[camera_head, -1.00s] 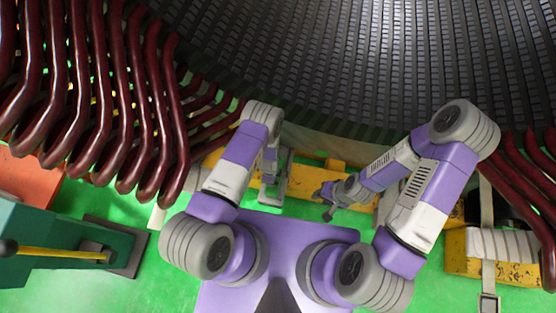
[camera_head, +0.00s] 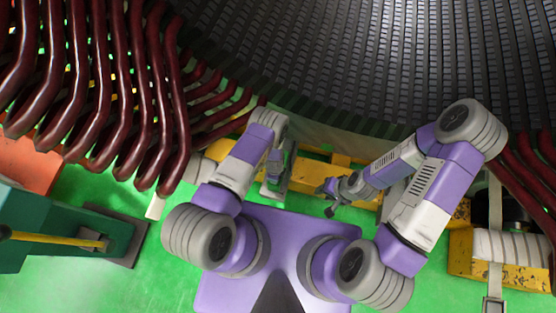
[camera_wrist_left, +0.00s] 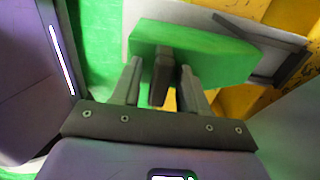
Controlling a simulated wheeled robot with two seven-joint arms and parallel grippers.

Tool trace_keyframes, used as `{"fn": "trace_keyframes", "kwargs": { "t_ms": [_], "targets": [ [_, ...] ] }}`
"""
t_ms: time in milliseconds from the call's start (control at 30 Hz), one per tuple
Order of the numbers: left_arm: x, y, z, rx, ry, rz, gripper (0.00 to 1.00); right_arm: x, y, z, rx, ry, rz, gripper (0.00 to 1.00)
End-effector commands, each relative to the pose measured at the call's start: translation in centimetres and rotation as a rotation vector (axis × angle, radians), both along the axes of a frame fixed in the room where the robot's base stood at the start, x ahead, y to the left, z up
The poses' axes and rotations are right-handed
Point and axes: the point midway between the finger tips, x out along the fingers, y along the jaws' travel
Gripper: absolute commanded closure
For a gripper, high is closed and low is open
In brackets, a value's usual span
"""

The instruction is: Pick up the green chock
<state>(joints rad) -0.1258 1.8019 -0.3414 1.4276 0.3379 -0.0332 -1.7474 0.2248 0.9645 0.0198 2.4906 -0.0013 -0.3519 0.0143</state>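The green chock (camera_wrist_left: 200,50) lies on a pale grey plate (camera_wrist_left: 185,14) in the left wrist view. My left gripper (camera_wrist_left: 160,72) is at the chock's near edge with its two fingers apart. A dark upright piece (camera_wrist_left: 160,85) stands between the fingers; I cannot tell whether the fingers touch it. In the head view my left gripper (camera_head: 275,165) is small and partly hidden by its arm, near a grey stand. My right gripper (camera_head: 331,203) hangs away from the chock, and its fingers are too small to judge.
A yellow beam (camera_head: 318,172) runs behind both grippers. Dark red curved coils (camera_head: 150,130) hang at the left, and the ridged stator wall (camera_head: 380,60) arches above. A teal machine (camera_head: 60,235) with a yellow bar stands at lower left. Green floor (camera_head: 165,285) is open at lower left.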

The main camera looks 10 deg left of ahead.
Motion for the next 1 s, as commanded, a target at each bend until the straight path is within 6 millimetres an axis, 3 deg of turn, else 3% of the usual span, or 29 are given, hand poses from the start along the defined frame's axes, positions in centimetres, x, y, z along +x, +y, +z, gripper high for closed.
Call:
{"fn": "trace_keyframes", "kwargs": {
  "t_ms": [33,267,667,1000],
  "targets": [
    [0.0,0.0,0.0,0.0,0.0,0.0,0.65,0.0,0.0,0.0,0.0,0.0,0.0,0.62],
    [0.0,0.0,0.0,0.0,0.0,0.0,1.0,0.0,0.0,0.0,0.0,0.0,0.0,0.62],
    [0.1,0.0,0.7,0.0,-0.002,-0.001,1.0,0.0,0.0,0.3,0.0,0.0,0.0,0.62],
    [0.2,0.0,7.1,0.0,-0.004,-0.001,1.0,0.0,0.0,2.9,0.0,0.0,0.0,0.62]
  ]
}}
